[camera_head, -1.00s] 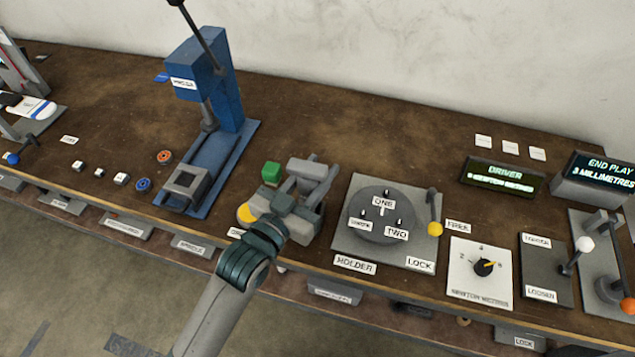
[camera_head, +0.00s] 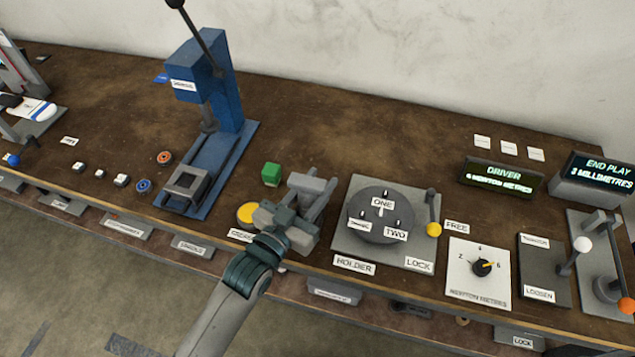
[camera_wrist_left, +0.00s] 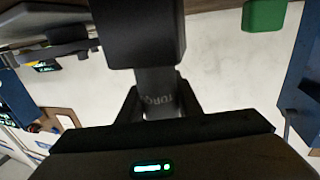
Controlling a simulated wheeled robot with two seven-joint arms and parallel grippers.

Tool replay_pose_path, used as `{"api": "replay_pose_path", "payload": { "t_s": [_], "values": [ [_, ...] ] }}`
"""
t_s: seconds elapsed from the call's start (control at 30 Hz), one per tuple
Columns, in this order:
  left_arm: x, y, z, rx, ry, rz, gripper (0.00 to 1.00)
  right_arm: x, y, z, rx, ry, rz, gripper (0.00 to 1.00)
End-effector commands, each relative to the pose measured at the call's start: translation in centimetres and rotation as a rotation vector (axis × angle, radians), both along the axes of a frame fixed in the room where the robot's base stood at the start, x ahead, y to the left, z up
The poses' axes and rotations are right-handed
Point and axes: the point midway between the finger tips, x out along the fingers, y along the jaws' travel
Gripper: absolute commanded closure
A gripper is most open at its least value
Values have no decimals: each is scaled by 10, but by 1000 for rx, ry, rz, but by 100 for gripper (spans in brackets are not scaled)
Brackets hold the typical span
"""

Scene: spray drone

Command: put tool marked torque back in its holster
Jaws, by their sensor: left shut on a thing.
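My left gripper (camera_head: 285,225) is shut on a grey, blocky tool (camera_head: 308,190) above the front part of the bench, left of the round holder plate. In the left wrist view the tool (camera_wrist_left: 157,85) stands between the fingers, with a dark block at its top. Lettering beginning "TORQ" shows on its neck. Grey labelled units (camera_head: 192,247) hang along the bench's front edge, with another (camera_head: 333,292) below the holder plate. Their labels are too small to read, so I cannot tell which is the torque holster. My right gripper is out of view.
A green block (camera_head: 271,174) and a yellow disc (camera_head: 247,212) are close to the tool. A blue press (camera_head: 222,110) stands behind left. The holder plate (camera_head: 350,240), yellow-knobbed lever (camera_head: 433,215) and dial panel (camera_head: 465,285) are to the right. The bench behind the holder is clear.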

Motion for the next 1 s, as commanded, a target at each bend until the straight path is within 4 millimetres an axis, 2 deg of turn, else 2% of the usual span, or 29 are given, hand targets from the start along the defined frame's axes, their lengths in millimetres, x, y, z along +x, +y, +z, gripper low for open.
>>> {"api": "replay_pose_path", "payload": {
  "t_s": [0.2, 0.23, 0.3, 0.7, 0.87, 1.0],
  "values": [
    [0, 0, -2, -1, -2, 0, 95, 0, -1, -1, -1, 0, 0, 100],
    [0, 0, -3, 0, 0, 0, 61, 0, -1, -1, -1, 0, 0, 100],
    [0, 0, -3, 0, 0, 0, 50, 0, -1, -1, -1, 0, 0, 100],
    [0, 0, 2, -1, -1, 0, 50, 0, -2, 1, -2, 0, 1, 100],
    [-11, 7, -2, 1, 1, 0, 50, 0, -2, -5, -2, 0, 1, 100],
    [-28, 18, -2, 1, 2, -1, 50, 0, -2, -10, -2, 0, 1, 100]
  ]
}}
